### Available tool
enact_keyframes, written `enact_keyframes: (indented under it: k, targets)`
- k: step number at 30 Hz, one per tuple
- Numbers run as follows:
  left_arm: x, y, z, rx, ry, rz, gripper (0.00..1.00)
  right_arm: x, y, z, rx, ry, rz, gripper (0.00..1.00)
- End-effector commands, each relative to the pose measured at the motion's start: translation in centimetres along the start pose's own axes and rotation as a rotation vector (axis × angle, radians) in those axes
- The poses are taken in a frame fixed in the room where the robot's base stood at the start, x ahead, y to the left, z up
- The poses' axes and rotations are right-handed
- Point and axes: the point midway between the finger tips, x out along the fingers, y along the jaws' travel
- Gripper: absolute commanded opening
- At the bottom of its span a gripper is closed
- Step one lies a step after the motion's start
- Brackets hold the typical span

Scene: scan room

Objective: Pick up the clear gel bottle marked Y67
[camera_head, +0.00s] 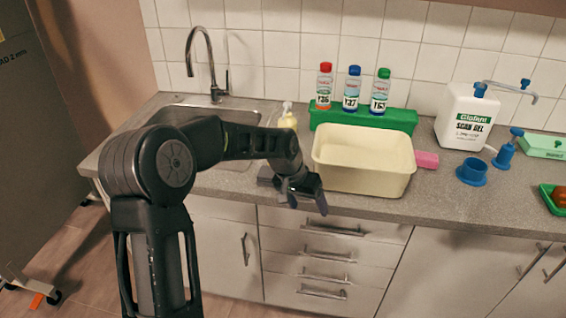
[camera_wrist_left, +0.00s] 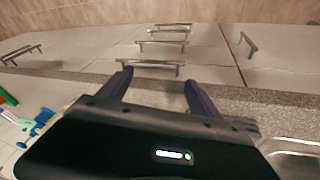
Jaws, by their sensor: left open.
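Three small clear bottles stand upright in a row on the green holder (camera_head: 395,118) at the back of the counter. One has a red cap (camera_head: 325,88), one a blue cap (camera_head: 352,90) and one a green cap (camera_head: 381,92). Each has a white label with a short code, too small to read surely; I cannot tell which is Y67. My left gripper (camera_head: 308,204) is open and empty at the counter's front edge, in front of the cream tub and well short of the bottles. Its two fingers (camera_wrist_left: 158,80) show apart in the left wrist view. My right gripper is out of view.
The cream tub (camera_head: 362,178) stands between my left gripper and the bottles. A pink block (camera_head: 427,160), a white scan gel canister (camera_head: 466,122) and blue parts (camera_head: 472,173) are to the right. A sink with a tap (camera_head: 212,70) and a small pump bottle (camera_head: 287,118) are left.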

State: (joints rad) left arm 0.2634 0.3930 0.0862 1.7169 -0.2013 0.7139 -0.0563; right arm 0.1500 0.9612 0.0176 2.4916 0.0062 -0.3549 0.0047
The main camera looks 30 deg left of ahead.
Motion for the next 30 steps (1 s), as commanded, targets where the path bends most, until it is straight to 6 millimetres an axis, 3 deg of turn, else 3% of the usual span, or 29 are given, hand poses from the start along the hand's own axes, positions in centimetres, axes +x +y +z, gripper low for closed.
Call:
enact_keyframes:
  k: [1, 5, 8, 10, 12, 15, 18, 21, 30]
  targets:
    - [2.6, 1.2, 1.6, 0.000, -0.023, 0.021, 0.74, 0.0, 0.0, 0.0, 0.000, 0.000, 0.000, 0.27]
    - [8.9, 4.4, 6.4, -0.011, -0.065, 0.074, 0.74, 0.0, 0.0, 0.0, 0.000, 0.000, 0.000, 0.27]
    - [14.0, 7.5, 12.5, -0.032, -0.111, 0.118, 0.74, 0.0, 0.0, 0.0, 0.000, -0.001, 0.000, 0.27]
    - [17.3, 9.8, 18.2, -0.057, -0.152, 0.145, 0.74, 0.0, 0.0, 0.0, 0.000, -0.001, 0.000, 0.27]
    - [19.4, 11.8, 24.5, -0.086, -0.194, 0.160, 0.74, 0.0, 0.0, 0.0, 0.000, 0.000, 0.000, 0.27]
    - [20.5, 13.5, 32.0, -0.119, -0.238, 0.162, 0.74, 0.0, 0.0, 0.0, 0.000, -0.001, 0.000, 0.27]
    - [20.4, 14.2, 36.6, -0.142, -0.265, 0.153, 0.74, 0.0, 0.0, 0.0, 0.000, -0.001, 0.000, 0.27]
    - [20.1, 14.3, 38.6, -0.151, -0.273, 0.147, 0.74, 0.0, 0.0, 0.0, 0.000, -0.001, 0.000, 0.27]
    - [20.1, 14.3, 38.9, -0.153, -0.271, 0.145, 0.70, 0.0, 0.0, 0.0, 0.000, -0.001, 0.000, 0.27]
